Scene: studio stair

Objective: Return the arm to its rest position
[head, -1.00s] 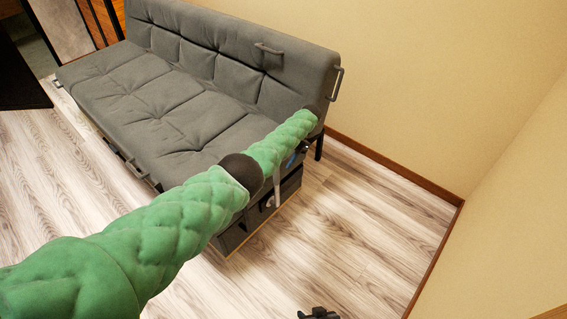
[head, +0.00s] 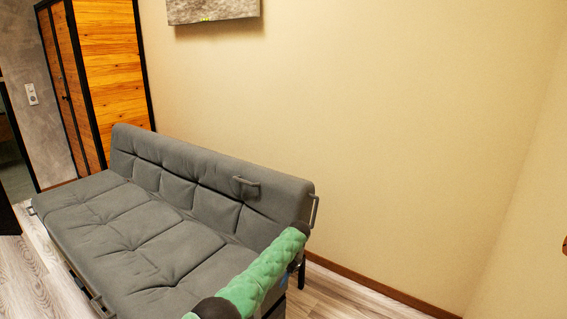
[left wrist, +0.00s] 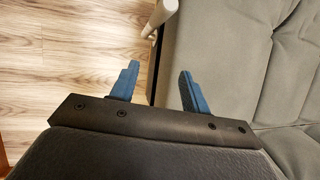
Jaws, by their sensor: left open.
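My left arm (head: 262,272), in a green quilted cover, shows at the bottom of the head view in front of the sofa's near right end. My left gripper (left wrist: 157,86) shows in the left wrist view with its two blue fingers spread apart and nothing between them. It is beside the grey sofa, over the gap between floor and seat edge. My right gripper is not in view.
The grey sofa (head: 135,238) stands along the beige wall (head: 390,130), with metal handles on its back. A wooden cabinet (head: 110,75) stands at the back left. Wood floor (left wrist: 60,55) is clear beside the sofa.

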